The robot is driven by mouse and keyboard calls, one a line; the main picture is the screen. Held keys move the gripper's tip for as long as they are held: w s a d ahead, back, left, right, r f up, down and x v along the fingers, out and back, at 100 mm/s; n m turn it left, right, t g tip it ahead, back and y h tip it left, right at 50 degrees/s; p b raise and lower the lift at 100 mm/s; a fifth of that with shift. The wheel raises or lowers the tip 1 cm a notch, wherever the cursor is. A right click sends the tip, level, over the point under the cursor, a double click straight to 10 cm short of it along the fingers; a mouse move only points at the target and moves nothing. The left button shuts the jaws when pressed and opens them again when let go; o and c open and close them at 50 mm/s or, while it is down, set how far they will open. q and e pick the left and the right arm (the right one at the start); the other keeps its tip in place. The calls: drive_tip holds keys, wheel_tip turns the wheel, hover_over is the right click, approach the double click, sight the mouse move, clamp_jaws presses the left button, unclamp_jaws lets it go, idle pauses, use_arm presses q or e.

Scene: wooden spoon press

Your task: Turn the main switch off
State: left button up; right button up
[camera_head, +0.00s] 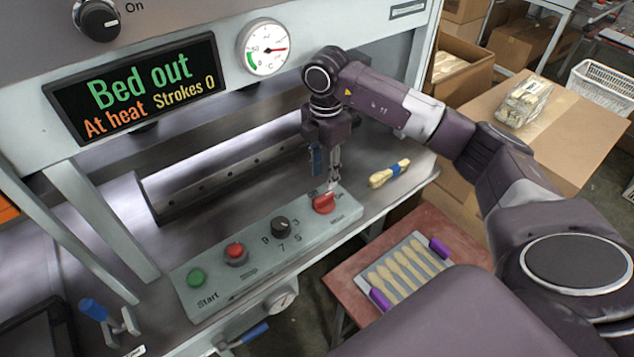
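A red rotary knob (324,203) sits at the right end of the sloped grey control panel (262,262). Small markings surround it, one reading like "On"; the rest are too small to read. My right gripper (333,187) points down just above this knob, its tips at or very near the knob's top edge. Whether they touch it, and how far the fingers are apart, I cannot tell. A black knob (97,19) marked "On" is on the machine's upper front at top left. My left gripper is out of view.
The display (135,87) reads "Bed out", "At heat", "Strokes 0". The panel also has a green Start button (196,277), a red button (236,252) and a black dial (281,227). Bundled wooden spoons (389,173) lie right of the panel; a spoon tray (405,270) is below.

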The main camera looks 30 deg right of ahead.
sight(325, 195)
drive_tip(key=f, duration=0.2)
drive_tip(key=s+f+p, duration=0.1)
drive_tip(key=shift+s+f, duration=0.15)
drive_tip(key=shift+f, duration=0.2)
wheel_tip(325, 195, down, 2)
drive_tip(key=shift+f+p, duration=0.1)
drive_tip(key=shift+p, duration=0.35)
drive_tip(key=shift+w+f, duration=0.25)
drive_tip(key=shift+f, duration=0.2)
clamp_jaws()
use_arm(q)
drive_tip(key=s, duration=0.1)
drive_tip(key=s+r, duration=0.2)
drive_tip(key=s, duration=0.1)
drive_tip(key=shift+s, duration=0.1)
